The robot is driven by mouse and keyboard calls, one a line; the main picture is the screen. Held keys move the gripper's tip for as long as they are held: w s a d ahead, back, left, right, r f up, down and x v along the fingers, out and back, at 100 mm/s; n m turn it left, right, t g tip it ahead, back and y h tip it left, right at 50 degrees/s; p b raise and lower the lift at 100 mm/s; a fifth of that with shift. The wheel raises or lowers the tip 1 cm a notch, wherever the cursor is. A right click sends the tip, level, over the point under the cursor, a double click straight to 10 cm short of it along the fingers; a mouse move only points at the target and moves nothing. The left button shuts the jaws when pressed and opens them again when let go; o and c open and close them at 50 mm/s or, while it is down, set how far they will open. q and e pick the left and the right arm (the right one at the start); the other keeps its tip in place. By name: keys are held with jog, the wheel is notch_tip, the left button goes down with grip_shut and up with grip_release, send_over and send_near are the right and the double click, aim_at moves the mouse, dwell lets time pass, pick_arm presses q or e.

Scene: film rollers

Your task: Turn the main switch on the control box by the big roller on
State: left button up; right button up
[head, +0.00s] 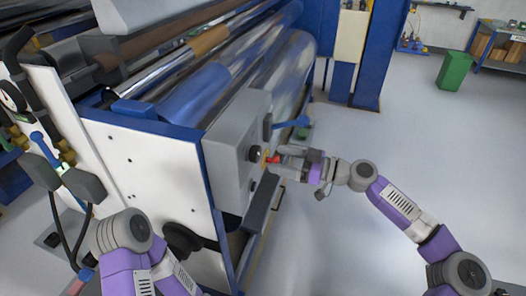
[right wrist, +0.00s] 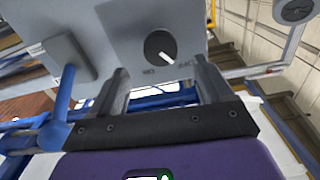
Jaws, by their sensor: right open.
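The grey control box (head: 225,165) is fixed at the end of the machine by the big roller (head: 285,70). In the head view, a red switch (head: 273,159) with yellow behind it shows on the box's right-hand face, with a dark round knob (head: 254,153) to its left. My right gripper (head: 284,159) is open at the red switch, its fingers pointing at the box; contact cannot be told. In the right wrist view, a black knob with a white mark (right wrist: 160,47) shows just beyond the open fingers (right wrist: 162,85); no red shows there.
A blue lever (head: 293,122) sticks out from the box above my right gripper, and a dark grey panel (head: 261,202) hangs below. The floor (head: 440,150) to the right is clear. A green bin (head: 455,70) stands far off.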

aim_at(260, 155)
jog(key=x, duration=0.6)
jog(key=shift+s, duration=0.1)
jog(key=c, duration=1.1)
